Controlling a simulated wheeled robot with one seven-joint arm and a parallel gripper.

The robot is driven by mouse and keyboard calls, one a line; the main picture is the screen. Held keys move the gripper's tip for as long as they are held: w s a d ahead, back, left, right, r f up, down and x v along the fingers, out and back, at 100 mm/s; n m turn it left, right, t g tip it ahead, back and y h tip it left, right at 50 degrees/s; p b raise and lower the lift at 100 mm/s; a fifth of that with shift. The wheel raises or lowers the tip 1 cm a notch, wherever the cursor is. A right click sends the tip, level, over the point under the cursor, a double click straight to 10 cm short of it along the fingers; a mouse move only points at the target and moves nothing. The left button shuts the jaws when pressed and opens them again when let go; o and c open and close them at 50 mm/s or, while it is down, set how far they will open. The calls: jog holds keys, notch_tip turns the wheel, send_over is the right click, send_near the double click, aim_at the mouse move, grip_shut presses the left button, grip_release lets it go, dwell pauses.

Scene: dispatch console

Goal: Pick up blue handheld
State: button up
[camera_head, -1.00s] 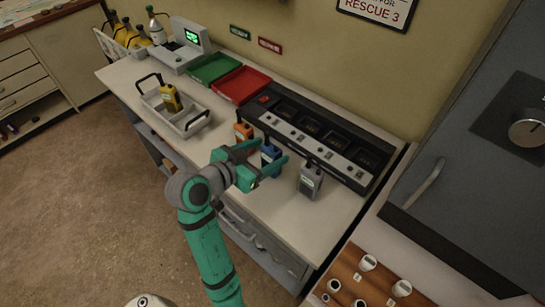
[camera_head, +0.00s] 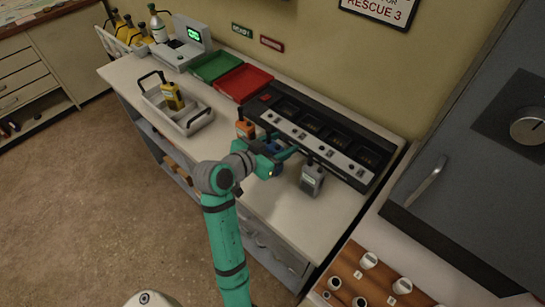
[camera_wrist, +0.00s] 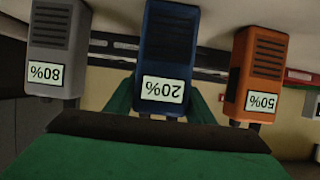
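The blue handheld (camera_head: 274,146) stands on the console counter, partly hidden by my gripper (camera_head: 280,153). In the wrist view the blue handheld (camera_wrist: 167,45) is in the centre, with an upside-down 20% label. The green fingers of my gripper (camera_wrist: 160,98) show on both sides of it and look open; whether they touch it I cannot tell. An orange handheld (camera_head: 244,129) stands to its left in the head view, labelled 50% in the wrist view (camera_wrist: 258,62). A grey handheld (camera_head: 312,179) stands to its right, labelled 80% in the wrist view (camera_wrist: 55,45).
A black charger bank (camera_head: 350,152) with several slots runs along the wall behind the handhelds. Green (camera_head: 215,66) and red (camera_head: 241,83) trays lie at the back. Counter right of the grey handheld is clear.

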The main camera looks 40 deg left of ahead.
aim_at(269, 147)
jog(key=shift+w, duration=0.1)
jog(key=c, duration=0.7)
jog(key=shift+w+r, duration=0.1)
jog(key=shift+r, duration=0.45)
jog(key=s+r, duration=0.1)
jog(key=r, duration=0.1)
jog(key=s+r, duration=0.2)
jog(key=r, duration=0.1)
jog(key=s+a+r, duration=0.1)
jog(key=s+r, duration=0.1)
jog(key=shift+r, duration=0.35)
jog(key=v, duration=1)
jog(key=shift+w+r, duration=0.1)
jog(key=shift+r, duration=0.05)
jog(key=shift+w, duration=0.1)
